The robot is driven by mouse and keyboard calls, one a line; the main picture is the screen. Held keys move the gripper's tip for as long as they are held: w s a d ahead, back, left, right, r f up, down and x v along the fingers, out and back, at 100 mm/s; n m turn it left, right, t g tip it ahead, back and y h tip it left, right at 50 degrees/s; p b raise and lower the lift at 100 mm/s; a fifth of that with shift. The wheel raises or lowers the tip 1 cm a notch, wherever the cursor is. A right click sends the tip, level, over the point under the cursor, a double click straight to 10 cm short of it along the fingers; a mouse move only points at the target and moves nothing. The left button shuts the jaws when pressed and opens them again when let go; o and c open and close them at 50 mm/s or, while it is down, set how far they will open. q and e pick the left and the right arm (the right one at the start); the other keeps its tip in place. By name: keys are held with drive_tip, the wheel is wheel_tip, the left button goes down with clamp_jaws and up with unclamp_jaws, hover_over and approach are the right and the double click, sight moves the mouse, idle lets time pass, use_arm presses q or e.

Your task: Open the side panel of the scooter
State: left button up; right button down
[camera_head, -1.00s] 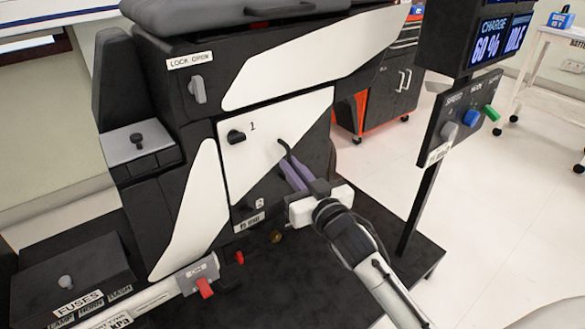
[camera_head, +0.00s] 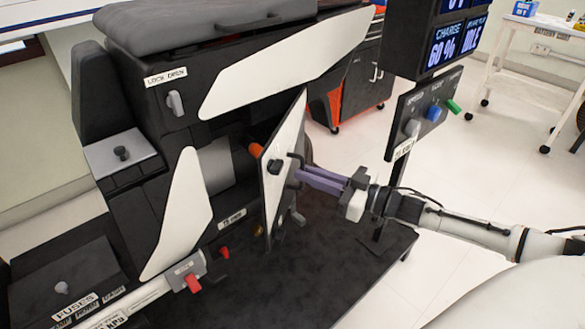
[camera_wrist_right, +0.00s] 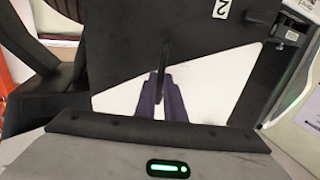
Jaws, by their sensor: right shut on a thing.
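The scooter's side panel (camera_head: 286,140), white and black, stands swung out from the body in the head view, showing nearly edge-on. Its opening shows beside it, with a grey rounded part (camera_head: 215,165) and an orange piece (camera_head: 256,149) inside. My right gripper (camera_head: 298,174) comes from the right, its purple fingers shut on the black panel handle (camera_head: 295,158). In the right wrist view, the fingers (camera_wrist_right: 165,100) close around the dark handle bar (camera_wrist_right: 166,60) in front of the panel (camera_wrist_right: 215,100). My left gripper is not in view.
A post with a display (camera_head: 458,45) and a switch box (camera_head: 425,112) stands right of the scooter, behind my right arm. A dark platform (camera_head: 350,275) lies below. A fuse box (camera_head: 65,275) and a red-handled part (camera_head: 192,283) sit at front left.

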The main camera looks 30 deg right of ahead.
drive_tip(key=s+d, duration=0.1)
drive_tip(key=d, duration=1.2)
drive_tip(key=shift+s+r, duration=0.3)
drive_tip(key=shift+s, duration=0.1)
drive_tip(key=shift+d, duration=0.1)
drive_tip(key=c, duration=1.9)
unclamp_jaws()
drive_tip(key=shift+w+f, duration=0.1)
drive_tip(key=shift+w, duration=0.05)
drive_tip(key=shift+o, duration=0.3)
drive_tip(key=shift+f, duration=0.1)
drive_tip(key=shift+s+f, duration=0.1)
drive_tip(key=shift+s, duration=0.15)
